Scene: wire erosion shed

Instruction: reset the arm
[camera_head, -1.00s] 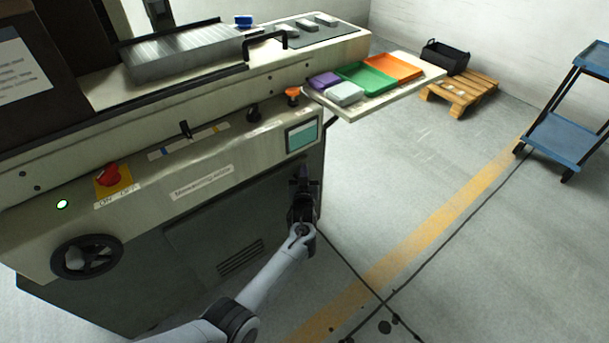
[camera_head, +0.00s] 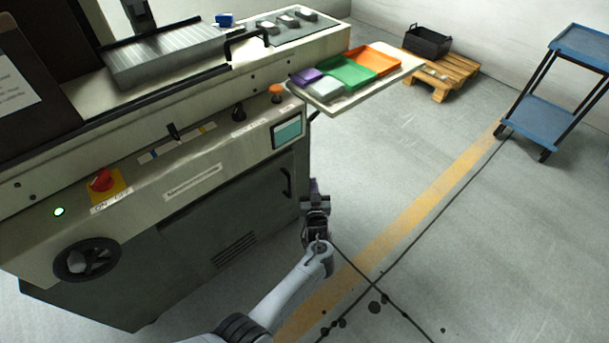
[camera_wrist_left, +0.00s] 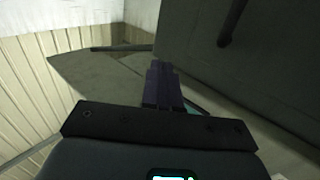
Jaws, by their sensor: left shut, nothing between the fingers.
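My left arm comes in from the bottom of the head view. Its left gripper (camera_head: 314,186) points away from me, just right of the machine's front corner, beside the dark cabinet door and its black handle (camera_head: 287,183). The left gripper is shut and empty. In the left wrist view its dark purple fingers (camera_wrist_left: 162,85) are together, with nothing visible between them. My right gripper is in neither view.
The machine (camera_head: 190,181) fills the left, with a red switch (camera_head: 102,180) and handwheel (camera_head: 87,260). A side shelf (camera_head: 352,97) with coloured trays juts out above the gripper. A pallet (camera_head: 440,72) and blue trolley (camera_head: 546,117) stand farther right. Floor between is open.

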